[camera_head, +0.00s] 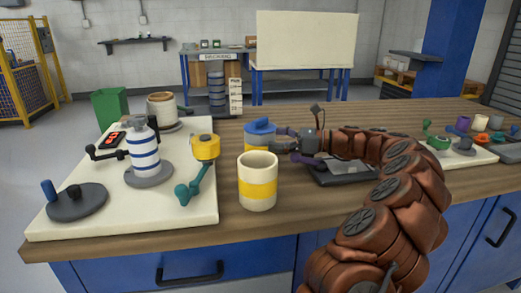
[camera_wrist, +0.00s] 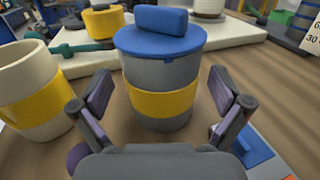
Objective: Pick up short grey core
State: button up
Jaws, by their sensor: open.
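The short grey core (camera_wrist: 160,82) is a grey cylinder with a yellow band and a blue lid with a block-shaped handle. It stands upright on the wooden table. In the head view the grey core (camera_head: 259,134) shows partly behind a cream core. My gripper (camera_wrist: 161,96) is open in the wrist view, one finger on each side of the grey core, with visible gaps. In the head view my gripper (camera_head: 282,139) comes in from the right at the grey core's side. I cannot tell how far the fingers reach around it.
A cream core (camera_head: 257,182) with a yellow band stands close by, left of my gripper in the wrist view. A white board (camera_head: 120,215) with a striped bottle (camera_head: 143,150) and a yellow roller (camera_head: 206,148) lies left. A dark flat device (camera_head: 345,178) lies under my arm.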

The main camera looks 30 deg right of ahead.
aim_at(251, 137)
jog(key=shift+b+x, duration=0.85)
jog(key=shift+x, duration=2.3)
jog(key=c, duration=1.1)
